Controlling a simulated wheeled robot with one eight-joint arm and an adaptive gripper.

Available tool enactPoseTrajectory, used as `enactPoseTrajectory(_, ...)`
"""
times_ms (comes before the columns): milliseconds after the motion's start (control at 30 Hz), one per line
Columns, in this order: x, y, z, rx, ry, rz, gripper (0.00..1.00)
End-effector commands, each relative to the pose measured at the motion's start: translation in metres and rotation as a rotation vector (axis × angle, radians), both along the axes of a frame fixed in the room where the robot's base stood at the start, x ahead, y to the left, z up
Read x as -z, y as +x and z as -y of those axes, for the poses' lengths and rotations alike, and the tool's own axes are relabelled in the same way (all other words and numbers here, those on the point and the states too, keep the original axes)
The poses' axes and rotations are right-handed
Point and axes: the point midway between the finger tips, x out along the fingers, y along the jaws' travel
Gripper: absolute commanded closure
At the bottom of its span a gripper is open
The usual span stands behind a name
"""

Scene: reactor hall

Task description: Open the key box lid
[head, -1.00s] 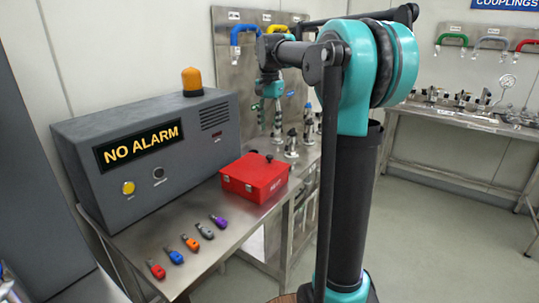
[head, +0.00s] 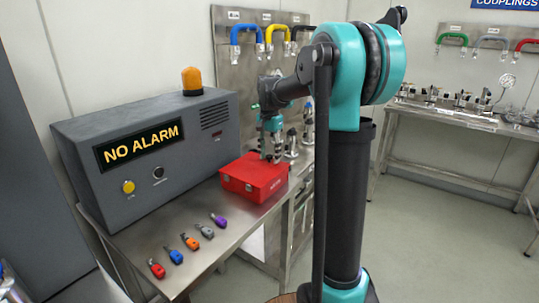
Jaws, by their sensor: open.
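The key box is a red case (head: 247,180) with its lid shut, standing on the steel table at its far right end. Two small latches show on its front face. My gripper (head: 272,157) points down just above the back right part of the lid, about where the dark lid knob was seen. The gripper hides that knob. I cannot tell whether the fingertips touch the knob or the lid.
A grey alarm console (head: 150,150) reading "NO ALARM" stands left of the box, with an orange beacon (head: 192,81) on top. Metal fittings (head: 306,125) stand behind the box.

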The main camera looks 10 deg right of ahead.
Motion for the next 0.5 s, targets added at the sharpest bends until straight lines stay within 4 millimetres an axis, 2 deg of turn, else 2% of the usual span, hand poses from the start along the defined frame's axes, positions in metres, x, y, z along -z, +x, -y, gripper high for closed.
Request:
enactPoseTrajectory(67, -0.0001, 0.0, 0.0, 0.0, 0.0, 0.0, 0.59)
enactPoseTrajectory(400, -0.0003, -0.0001, -0.0001, 0.0, 0.0, 0.0, 1.0)
enactPoseTrajectory(500, -0.0004, 0.0, 0.0, 0.0, 0.0, 0.0, 1.0)
